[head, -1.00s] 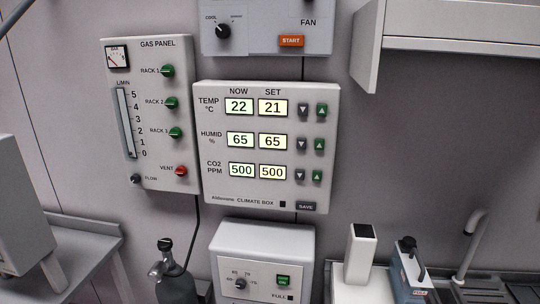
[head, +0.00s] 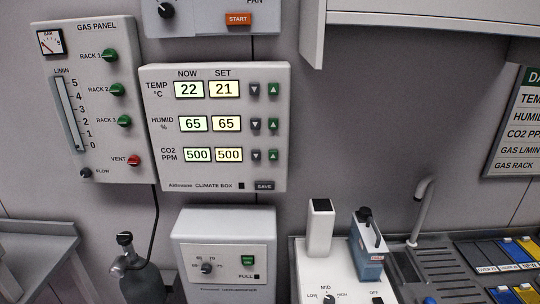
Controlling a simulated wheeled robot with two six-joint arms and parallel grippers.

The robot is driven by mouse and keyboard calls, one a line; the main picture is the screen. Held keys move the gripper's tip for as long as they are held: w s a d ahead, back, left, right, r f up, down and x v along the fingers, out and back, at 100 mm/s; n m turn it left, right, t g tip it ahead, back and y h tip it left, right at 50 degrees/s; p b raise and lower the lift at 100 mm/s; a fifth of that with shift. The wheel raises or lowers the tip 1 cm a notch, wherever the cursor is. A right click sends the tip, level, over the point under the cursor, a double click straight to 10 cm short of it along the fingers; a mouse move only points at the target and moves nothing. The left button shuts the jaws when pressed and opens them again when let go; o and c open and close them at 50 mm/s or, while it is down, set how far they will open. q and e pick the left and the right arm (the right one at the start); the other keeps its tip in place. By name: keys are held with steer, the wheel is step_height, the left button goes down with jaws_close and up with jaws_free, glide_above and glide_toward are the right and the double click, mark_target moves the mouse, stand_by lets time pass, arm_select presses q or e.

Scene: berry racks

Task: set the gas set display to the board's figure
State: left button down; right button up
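The climate box (head: 215,127) hangs on the wall at centre left. Its CO2 row, the gas row in PPM, has a set display (head: 228,155) reading 500, and the now display (head: 197,155) also reads 500. Down and up buttons (head: 273,155) sit to its right, with a SAVE button (head: 264,186) below. Temperature shows 22 now and 21 set; humidity shows 65 and 65. The board (head: 518,125) is at the right edge, cut off, with row names TEMP, HUMID, CO2 PPM, GAS L/MIN and GAS RACK; its figures are out of view. Neither gripper shows.
A gas panel (head: 97,140) with green rack knobs, a red vent knob and a flow tube is left of the box. Below stand a gas bottle (head: 145,278), a dehumidifier (head: 222,225), a white device, a blue-grey device (head: 368,262), a tap and coloured trays.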

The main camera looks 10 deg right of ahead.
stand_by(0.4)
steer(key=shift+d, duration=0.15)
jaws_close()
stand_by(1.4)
